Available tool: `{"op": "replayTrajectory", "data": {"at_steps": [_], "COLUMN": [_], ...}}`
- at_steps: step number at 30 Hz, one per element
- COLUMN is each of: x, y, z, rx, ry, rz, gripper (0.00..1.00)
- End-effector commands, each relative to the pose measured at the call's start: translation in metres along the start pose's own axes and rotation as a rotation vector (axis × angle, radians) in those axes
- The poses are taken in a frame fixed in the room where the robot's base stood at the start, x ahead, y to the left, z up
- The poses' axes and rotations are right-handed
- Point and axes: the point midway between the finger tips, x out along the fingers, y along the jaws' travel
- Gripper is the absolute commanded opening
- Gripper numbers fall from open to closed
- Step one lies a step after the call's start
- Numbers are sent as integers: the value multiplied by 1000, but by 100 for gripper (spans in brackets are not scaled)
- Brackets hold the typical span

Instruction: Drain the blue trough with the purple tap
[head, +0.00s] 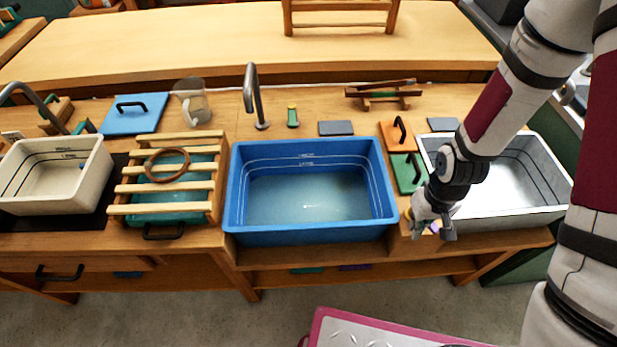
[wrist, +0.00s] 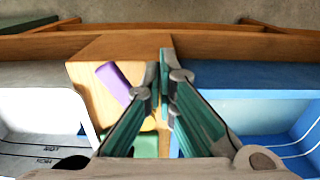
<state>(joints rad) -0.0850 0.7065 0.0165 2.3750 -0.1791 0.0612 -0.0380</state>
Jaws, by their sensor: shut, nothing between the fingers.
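The blue trough (head: 310,232) stands in the middle of the counter, with level lines on its inner walls. A greenish-blue surface that looks like water lies inside it. It also shows at the right of the wrist view (wrist: 250,80). A purple cylinder-like piece (wrist: 115,84), seemingly the purple tap's handle, is on the wood between the blue trough and the grey trough. My gripper (wrist: 160,78) is shut and empty, beside the purple piece and apart from it in the picture. In the head view my gripper (head: 432,226) is low between the two troughs and mostly hides the purple piece.
The grey trough (head: 540,215) is right of my gripper. Green (head: 408,173) and orange (head: 396,132) handled boards lie behind it. A grey faucet (head: 257,100) rises behind the blue trough. A slatted rack (head: 165,140) and a cream basin (head: 55,200) stand left.

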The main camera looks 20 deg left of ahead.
Motion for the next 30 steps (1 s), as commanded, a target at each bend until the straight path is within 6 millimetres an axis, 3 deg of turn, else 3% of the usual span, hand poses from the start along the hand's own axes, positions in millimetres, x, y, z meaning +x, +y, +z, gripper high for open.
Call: {"op": "replayTrajectory", "data": {"at_steps": [14, 30], "x": [0, 1], "y": [1, 44], "z": [-1, -31], "rx": [0, 2], "ry": [0, 4], "rz": [0, 1], "gripper": [0, 0]}}
